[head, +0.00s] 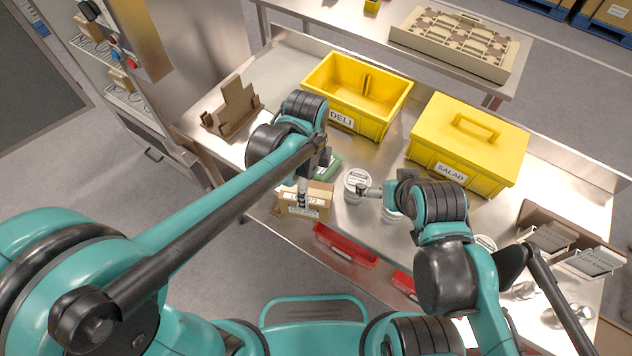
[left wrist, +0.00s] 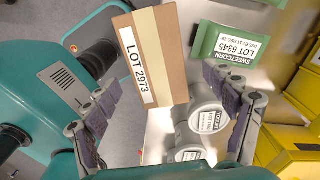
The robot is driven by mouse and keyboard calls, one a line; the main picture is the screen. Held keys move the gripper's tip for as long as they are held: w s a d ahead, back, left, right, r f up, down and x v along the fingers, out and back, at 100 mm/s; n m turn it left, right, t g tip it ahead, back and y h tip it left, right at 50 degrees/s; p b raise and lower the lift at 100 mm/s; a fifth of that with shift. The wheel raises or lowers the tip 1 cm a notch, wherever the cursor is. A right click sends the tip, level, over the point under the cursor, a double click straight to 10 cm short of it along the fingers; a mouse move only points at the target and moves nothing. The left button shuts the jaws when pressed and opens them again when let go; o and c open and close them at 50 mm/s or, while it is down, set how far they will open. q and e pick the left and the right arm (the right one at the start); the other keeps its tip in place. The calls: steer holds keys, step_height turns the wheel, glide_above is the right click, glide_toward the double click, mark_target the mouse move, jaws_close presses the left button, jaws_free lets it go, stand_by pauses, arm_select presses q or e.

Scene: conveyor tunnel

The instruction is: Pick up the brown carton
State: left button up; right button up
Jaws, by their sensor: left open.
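The brown carton (head: 321,203) stands near the front edge of the steel table in the head view. In the left wrist view the carton (left wrist: 172,55) shows its white LOT 2973 label. My left gripper (head: 303,192) is over the carton in the head view. In the left wrist view my left gripper (left wrist: 162,84) is open, one finger on each side of the carton, with visible gaps. My right gripper (head: 366,191) is beside the white tubs; its fingers are too small to judge.
White tubs (head: 356,181) stand right of the carton, and a green sweetcorn packet (left wrist: 232,45) lies close by. Red trays (head: 345,246) sit at the front edge. A yellow DELI bin (head: 382,122) and a lidded yellow SALAD bin (head: 464,137) stand behind.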

arm_select(q)
steer(key=f, duration=0.1)
steer(key=f+b, duration=0.1)
steer(key=shift+s+a+f, duration=0.2)
steer(key=shift+f, duration=0.2)
step_height(320, 180, down, 5)
steer(key=shift+w+a+r+b, duration=0.15)
steer(key=shift+b, duration=1.05)
steer(key=shift+c, duration=0.2)
steer(key=shift+r, duration=0.1)
steer(key=c, duration=1.7)
